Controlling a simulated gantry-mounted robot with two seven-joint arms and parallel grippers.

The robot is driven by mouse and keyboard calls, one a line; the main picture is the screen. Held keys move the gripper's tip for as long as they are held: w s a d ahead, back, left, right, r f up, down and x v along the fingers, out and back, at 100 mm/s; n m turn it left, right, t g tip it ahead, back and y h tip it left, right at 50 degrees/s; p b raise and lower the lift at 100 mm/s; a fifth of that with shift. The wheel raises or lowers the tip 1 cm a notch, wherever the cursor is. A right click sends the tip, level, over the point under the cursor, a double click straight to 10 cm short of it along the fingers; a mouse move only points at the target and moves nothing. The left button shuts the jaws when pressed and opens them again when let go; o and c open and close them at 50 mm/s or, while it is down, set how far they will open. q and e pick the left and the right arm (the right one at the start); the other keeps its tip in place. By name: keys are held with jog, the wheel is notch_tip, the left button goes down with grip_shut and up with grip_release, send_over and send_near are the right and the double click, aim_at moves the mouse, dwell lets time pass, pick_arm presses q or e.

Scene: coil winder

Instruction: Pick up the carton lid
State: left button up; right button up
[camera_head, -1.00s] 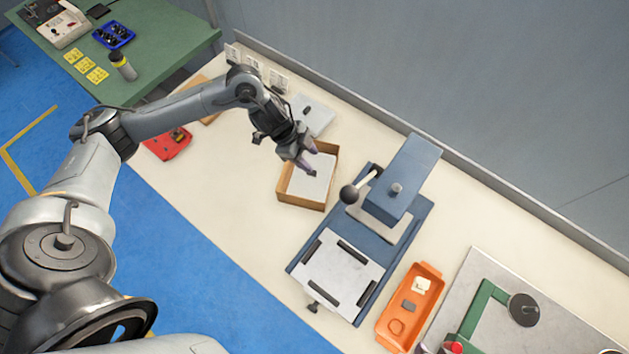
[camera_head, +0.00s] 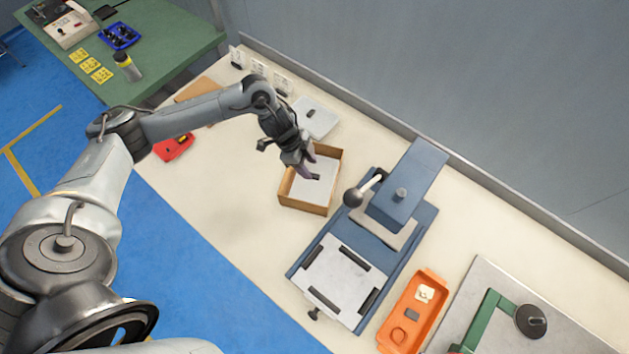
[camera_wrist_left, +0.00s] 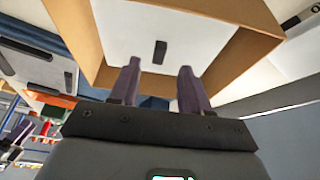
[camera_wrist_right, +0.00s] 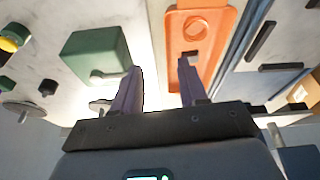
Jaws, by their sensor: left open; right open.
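An open-topped brown carton (camera_head: 305,207) stands on the pale bench, with a white panel (camera_head: 325,165) inside its walls. In the left wrist view, this panel (camera_wrist_left: 120,35) has a black grip block (camera_wrist_left: 160,51). Another flat white piece (camera_head: 318,125) with a dark block lies behind the carton. I cannot tell for certain which one is the carton lid. My left gripper (camera_head: 311,173) is open and empty over the carton, its fingers pointing down at the panel. My right gripper (camera_wrist_right: 162,92) is open and empty in its wrist view, near an orange tray (camera_wrist_right: 217,25).
A blue press-like fixture (camera_head: 405,190) with a ball-ended lever stands right of the carton. The orange tray (camera_head: 397,338) with small parts lies beyond it. A red tray (camera_head: 172,149) and brown sheet (camera_head: 195,88) lie left. The bench front-left of the carton is clear.

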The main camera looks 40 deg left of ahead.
aim_at(314, 175)
pick_arm(q)
jog(key=x, duration=0.3)
jog(key=shift+d+f, duration=0.15)
jog(key=shift+f, duration=0.15)
grip_shut()
